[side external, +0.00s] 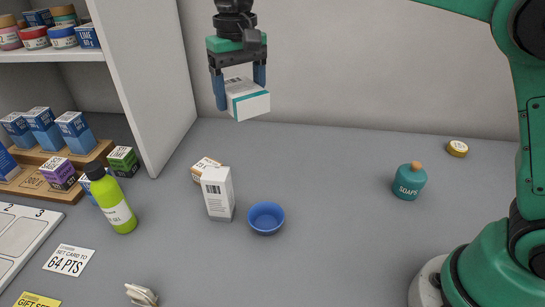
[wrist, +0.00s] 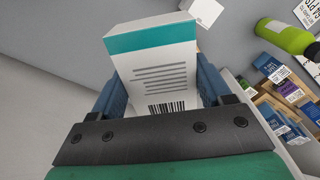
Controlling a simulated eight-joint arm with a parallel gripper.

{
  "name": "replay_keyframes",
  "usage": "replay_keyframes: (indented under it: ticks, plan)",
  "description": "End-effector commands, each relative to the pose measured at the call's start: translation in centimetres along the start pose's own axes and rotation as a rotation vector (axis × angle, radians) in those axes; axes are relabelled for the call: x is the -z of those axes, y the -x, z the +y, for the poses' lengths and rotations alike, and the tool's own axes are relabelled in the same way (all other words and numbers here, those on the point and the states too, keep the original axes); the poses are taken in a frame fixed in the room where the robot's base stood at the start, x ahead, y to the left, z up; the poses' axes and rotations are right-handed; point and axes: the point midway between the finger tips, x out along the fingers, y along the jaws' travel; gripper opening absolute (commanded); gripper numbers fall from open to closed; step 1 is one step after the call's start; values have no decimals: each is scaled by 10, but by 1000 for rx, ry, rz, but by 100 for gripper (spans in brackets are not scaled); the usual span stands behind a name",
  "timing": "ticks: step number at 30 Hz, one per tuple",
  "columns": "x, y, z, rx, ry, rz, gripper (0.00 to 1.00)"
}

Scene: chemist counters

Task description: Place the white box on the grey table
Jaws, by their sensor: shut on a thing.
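A white box with a teal stripe (side external: 248,103) is held up in the air between the blue fingers of my gripper (side external: 240,88). My gripper is shut on this box, well above the grey table (side external: 330,220). In the wrist view the box (wrist: 155,70) fills the middle, with its printed lines and barcode facing the camera and a blue finger on each side. Another white box (side external: 217,193) stands upright on the table, with a smaller white and tan box (side external: 205,169) close behind it.
A blue bowl (side external: 266,217) sits beside the upright box. A green bottle (side external: 111,200), a teal soap jar (side external: 409,181) and a yellow-lidded tin (side external: 457,148) stand on the table. A shelf unit (side external: 150,70) rises at the left. The table right of the bowl is clear.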

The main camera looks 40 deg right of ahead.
Motion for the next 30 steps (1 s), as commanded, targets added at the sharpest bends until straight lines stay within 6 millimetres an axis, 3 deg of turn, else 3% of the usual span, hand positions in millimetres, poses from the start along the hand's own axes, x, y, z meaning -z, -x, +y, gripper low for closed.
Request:
replay_keyframes:
  ticks: [1,6,12,25,30]
  plan:
    - [2,2,-27,0,-2,0,12]
    - [-6,2,-95,0,-49,0,12]
    - [-21,0,-137,0,-88,0,12]
    - [-24,-2,-145,0,-99,0,12]
    - [-24,-16,-145,0,-99,0,12]
